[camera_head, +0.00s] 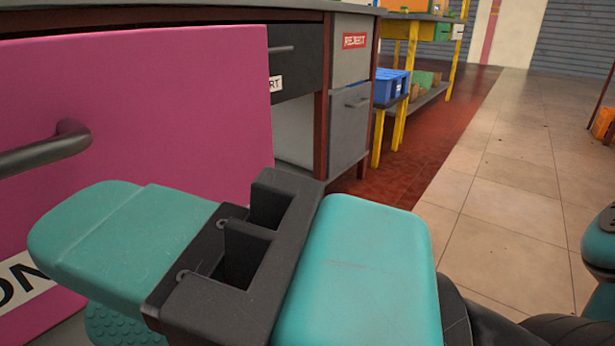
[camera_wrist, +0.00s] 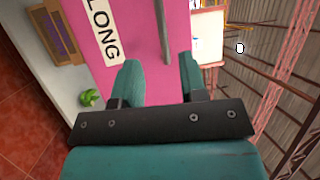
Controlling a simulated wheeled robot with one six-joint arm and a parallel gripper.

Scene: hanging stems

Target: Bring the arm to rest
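My gripper (camera_head: 80,275) reaches in front of a large pink panel (camera_head: 150,100) in the head view. In the wrist view, the two teal fingers of my gripper (camera_wrist: 158,62) stand apart with nothing held between them. The panel has a dark bar handle (camera_head: 45,152) and a white label, which reads LONG in the wrist view (camera_wrist: 102,32). The handle also shows in the wrist view (camera_wrist: 162,30), beyond the fingertips. The fingers look apart from it, but the distance is hard to tell. The lower finger is partly hidden in the head view.
The panel stands in front of a workbench with grey drawers (camera_head: 350,125), one marked REJECT. A yellow rack (camera_head: 403,95) with a blue crate (camera_head: 390,84) stands behind. Tiled floor (camera_head: 515,210) on the right is clear. A small green thing (camera_wrist: 90,98) lies left of my fingers.

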